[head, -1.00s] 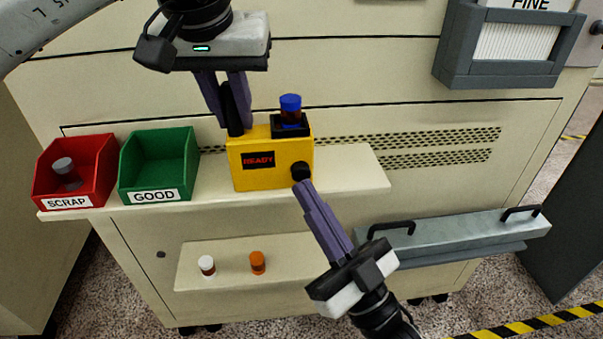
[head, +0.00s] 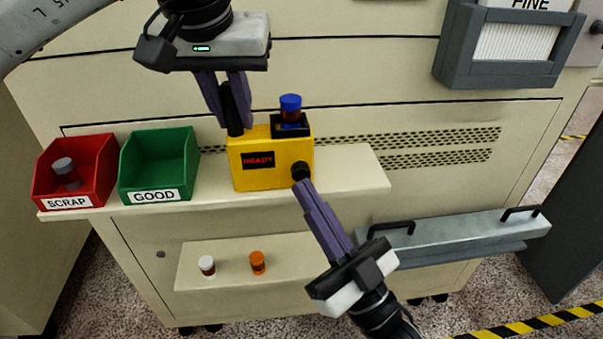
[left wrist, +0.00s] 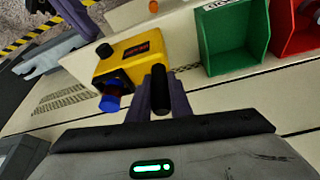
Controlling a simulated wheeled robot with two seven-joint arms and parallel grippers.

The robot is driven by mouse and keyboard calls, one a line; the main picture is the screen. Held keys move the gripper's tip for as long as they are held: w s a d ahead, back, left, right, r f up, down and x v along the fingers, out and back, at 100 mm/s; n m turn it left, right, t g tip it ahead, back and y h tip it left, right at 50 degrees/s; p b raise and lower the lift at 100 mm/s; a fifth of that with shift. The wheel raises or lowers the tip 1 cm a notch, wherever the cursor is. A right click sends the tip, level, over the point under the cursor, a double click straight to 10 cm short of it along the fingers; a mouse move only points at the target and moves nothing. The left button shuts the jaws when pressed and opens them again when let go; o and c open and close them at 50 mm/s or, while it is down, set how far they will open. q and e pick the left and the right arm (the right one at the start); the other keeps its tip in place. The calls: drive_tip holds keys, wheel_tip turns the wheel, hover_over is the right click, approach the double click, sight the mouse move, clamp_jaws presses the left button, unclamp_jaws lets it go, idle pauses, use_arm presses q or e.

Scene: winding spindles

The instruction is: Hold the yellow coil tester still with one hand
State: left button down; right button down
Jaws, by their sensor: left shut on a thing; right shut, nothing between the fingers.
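The yellow coil tester (head: 272,178) stands on the upper shelf, with a red-lettered display (head: 259,160) that is blurred now. A blue-topped coil (head: 291,106) stands upright in the tester's black socket (head: 290,131). My left gripper (head: 235,112) comes from above and is shut on the black handle (left wrist: 160,90) at the tester's left rear. My right gripper (head: 303,187) is shut and empty, its tips at the black button (head: 301,171) on the tester's front right. Whether they touch it is hard to tell. The left wrist view also shows the tester (left wrist: 132,55).
A red SCRAP bin (head: 105,158) holding a grey-topped coil (head: 65,171) and an empty green GOOD bin (head: 160,160) stand left of the tester. A lower shelf (head: 210,250) holds a white-topped spool (head: 207,266) and an orange one (head: 257,262). A grey tray (head: 460,236) sits right.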

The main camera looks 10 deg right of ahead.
use_arm(q)
drive_tip(key=shift+f, duration=0.1)
use_arm(e)
drive_tip(key=shift+w, duration=0.4)
drive_tip(key=shift+w, duration=0.5)
idle(0.4)
drive_tip(key=shift+s, duration=0.95)
drive_tip(key=s, duration=0.5)
idle(0.3)
idle(0.5)
